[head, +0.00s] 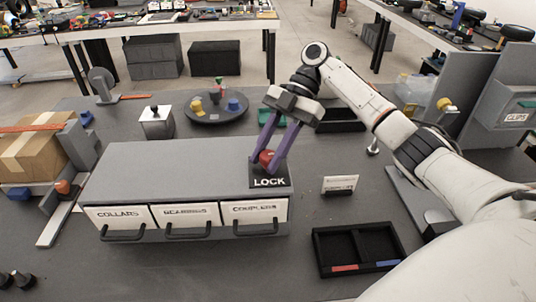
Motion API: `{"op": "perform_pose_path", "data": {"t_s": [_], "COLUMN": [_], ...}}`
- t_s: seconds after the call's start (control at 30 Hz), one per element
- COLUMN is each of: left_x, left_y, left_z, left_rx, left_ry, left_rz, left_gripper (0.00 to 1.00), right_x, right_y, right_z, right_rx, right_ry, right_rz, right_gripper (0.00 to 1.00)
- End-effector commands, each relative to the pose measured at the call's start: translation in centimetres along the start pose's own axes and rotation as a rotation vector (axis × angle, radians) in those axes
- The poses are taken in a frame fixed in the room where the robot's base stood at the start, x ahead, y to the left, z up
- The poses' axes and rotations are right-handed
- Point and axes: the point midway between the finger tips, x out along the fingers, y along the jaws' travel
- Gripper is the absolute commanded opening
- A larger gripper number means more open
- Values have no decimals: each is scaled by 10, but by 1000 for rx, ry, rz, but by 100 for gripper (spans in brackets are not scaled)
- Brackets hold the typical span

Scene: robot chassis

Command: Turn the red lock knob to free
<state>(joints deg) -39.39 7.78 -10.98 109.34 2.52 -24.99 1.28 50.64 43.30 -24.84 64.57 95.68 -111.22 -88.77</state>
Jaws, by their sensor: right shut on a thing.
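The red lock knob (266,157) sits on a black block marked LOCK (269,182) at the right end of the grey drawer cabinet (180,163). My right gripper (262,162) reaches down from above, its purple fingers on both sides of the knob and shut on it. The fingers hide part of the knob, so I cannot tell its exact turn. The cabinet's front has drawers labelled COLLARS (117,217), GEARRINGS (185,213) and COUPLERS (254,211), all closed. My left gripper is not in view.
A black divided tray (318,262) and a small white card stand (340,185) are right of the cabinet. Behind it are a round turntable (216,116) with coloured pieces and a silver box (156,124). A cardboard box (30,158) is at left. The table's front middle is clear.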

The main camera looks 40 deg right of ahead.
Motion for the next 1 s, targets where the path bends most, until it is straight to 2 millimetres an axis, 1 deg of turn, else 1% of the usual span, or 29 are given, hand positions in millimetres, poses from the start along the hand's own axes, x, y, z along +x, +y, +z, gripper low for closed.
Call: {"op": "perform_pose_path", "data": {"t_s": [0.5, 0.53, 0.6, 0.63, 0.87, 1.0], "left_x": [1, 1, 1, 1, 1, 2], "left_y": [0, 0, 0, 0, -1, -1], "left_z": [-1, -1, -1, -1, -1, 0], "left_rx": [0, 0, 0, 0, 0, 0], "left_ry": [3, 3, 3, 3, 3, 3], "left_rz": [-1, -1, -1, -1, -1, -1], "left_gripper": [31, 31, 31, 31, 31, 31], "right_x": [1, 1, 0, 0, 0, -6], "right_y": [0, 0, 0, 0, 0, 1], "right_z": [1, 1, 1, 1, 1, 1], "right_rx": [-11, -11, -11, -11, -10, -10], "right_ry": [-2, -2, -2, -2, -2, -2], "right_rz": [-14, -14, -13, -13, -12, -9], "right_gripper": [7, 35, 47, 48, 48, 48]}}
